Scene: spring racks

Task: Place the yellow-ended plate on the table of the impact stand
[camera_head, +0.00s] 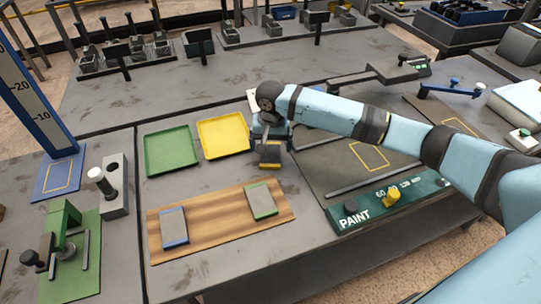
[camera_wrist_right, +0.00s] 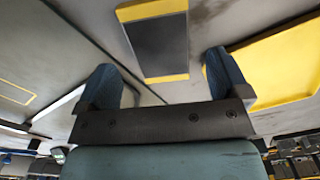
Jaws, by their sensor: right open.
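The yellow-ended plate (camera_head: 270,153) is dark grey with yellow ends and appears to lie on the grey bench just below my right gripper (camera_head: 273,138). In the right wrist view the plate (camera_wrist_right: 160,46) shows flat, beyond the gap between the two fingers of my right gripper (camera_wrist_right: 167,78), which is open and empty. What looks like the impact stand is a blue post (camera_head: 30,95) with a 10 and 20 scale at the left. Its blue table (camera_head: 50,191) has a yellow outline and is bare. My left gripper is not in view.
A yellow tray (camera_head: 222,133) and green tray (camera_head: 171,150) lie left of my right gripper. A wooden board (camera_head: 220,222) with blue-ended and green-ended plates lies in front. A grey block (camera_head: 115,190) and green fixture (camera_head: 75,260) stand near the impact stand. A PAINT panel (camera_head: 385,200) is right.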

